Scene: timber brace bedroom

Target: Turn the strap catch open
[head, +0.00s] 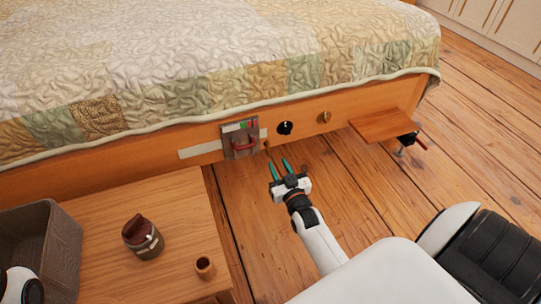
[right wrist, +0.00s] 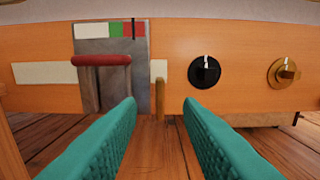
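A grey metal plate (head: 229,134) with a red-gripped handle (head: 243,145) is fixed on the bed's wooden side rail. In the right wrist view the handle (right wrist: 101,60) is a bar across the plate, left of my fingers. A white, green and red strip (right wrist: 110,29) with a dark pointer tops the plate. A small brown peg (right wrist: 160,101) shows between the fingers, apart from them. I cannot tell which part is the strap catch. My right gripper (head: 278,164), with teal fingers, is open and empty in front of the rail. My left gripper is not in view.
A black knob (head: 285,128) and a brass knob (head: 324,117) sit on the rail to the right. A clamped wooden board (head: 382,123) juts out farther right. A low table (head: 183,210) at left holds a lidded jar (head: 141,238), a small cup (head: 204,268) and a basket (head: 62,245).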

